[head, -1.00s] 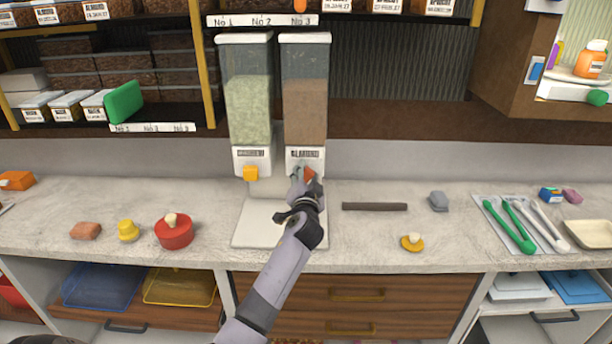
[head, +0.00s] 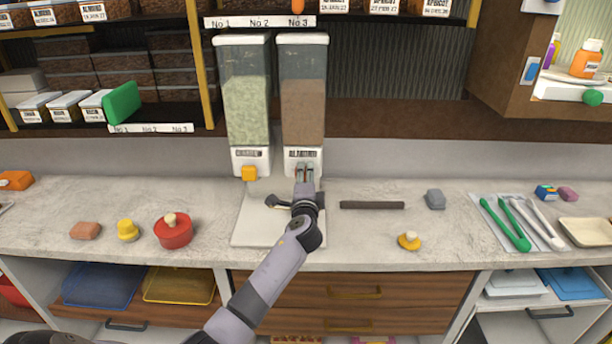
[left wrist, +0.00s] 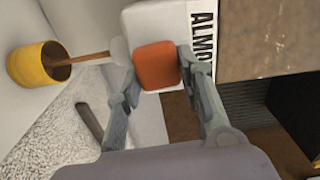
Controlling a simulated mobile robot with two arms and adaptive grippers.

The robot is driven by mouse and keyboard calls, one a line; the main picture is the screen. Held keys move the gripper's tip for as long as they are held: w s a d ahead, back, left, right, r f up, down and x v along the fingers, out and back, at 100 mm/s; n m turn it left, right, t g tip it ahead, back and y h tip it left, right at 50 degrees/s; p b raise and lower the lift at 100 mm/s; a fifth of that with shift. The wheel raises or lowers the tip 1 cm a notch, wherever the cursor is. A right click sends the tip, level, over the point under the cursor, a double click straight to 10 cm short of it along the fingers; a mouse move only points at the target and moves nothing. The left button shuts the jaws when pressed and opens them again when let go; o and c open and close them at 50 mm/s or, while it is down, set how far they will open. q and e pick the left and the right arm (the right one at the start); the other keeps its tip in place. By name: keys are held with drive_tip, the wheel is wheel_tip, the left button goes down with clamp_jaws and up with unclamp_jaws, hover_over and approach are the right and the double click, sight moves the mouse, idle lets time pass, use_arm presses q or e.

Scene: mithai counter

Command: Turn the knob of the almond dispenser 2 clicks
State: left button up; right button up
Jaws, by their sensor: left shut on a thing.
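The almond dispenser (head: 303,105) is the right one of two clear hoppers at the back of the counter, filled with brown contents. Its white front, with part of the almond label (left wrist: 201,38), shows in the left wrist view. My left gripper (left wrist: 158,70) is shut on its orange knob (left wrist: 156,65), one finger on each side. In the head view my left gripper (head: 305,176) stands right at the dispenser's front and mostly hides the knob. A yellow cup (left wrist: 24,64) with a thin brown strip reaching from it shows below the dispenser in the wrist view. My right gripper is not in view.
The left dispenser (head: 246,100) has green contents and a yellow knob (head: 249,173). A white board (head: 250,232) lies below both. A dark bar (head: 372,205), a grey block (head: 435,199) and a yellow lid (head: 409,241) lie to the right. A red pot (head: 173,231) stands to the left.

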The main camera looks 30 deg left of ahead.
use_arm(q)
drive_tip(key=shift+f+m, duration=0.1)
drive_tip(key=shift+m, duration=0.3)
drive_tip(key=o, duration=1.2)
drive_tip(key=shift+c, duration=0.2)
drive_tip(key=shift+s+d, duration=0.1)
drive_tip(key=v, duration=1.2)
